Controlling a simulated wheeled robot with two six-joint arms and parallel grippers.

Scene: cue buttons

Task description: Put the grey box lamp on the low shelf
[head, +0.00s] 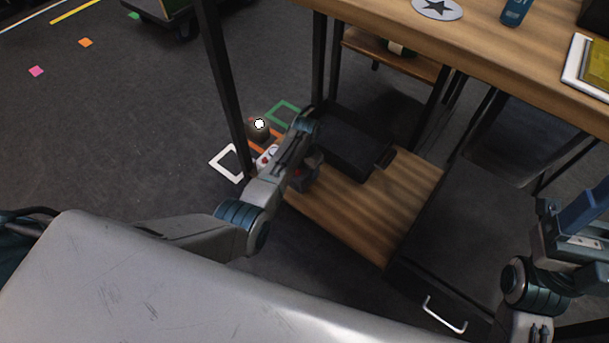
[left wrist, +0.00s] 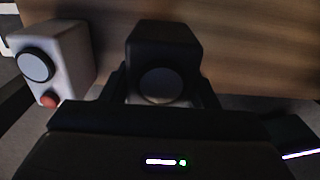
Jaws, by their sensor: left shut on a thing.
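The grey box lamp, a dark box with a round lens, shows in the left wrist view (left wrist: 162,42) between my left gripper's fingers (left wrist: 162,90). In the head view, the lamp (head: 306,176) is small and dark and partly hidden by the wrist. My left gripper (head: 304,160) is shut on it, near the left edge of the low wooden shelf (head: 375,215). Whether the lamp touches the shelf cannot be told. My right gripper (head: 578,240) is far from the lamp, at the right edge; its jaws are unclear.
A white box with a round grey lens and red button (left wrist: 52,60) is beside the held lamp. A lit lamp (head: 259,124) stands among floor markings. A drawer unit (head: 460,235) stands right. The table leg (head: 228,90) is close left.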

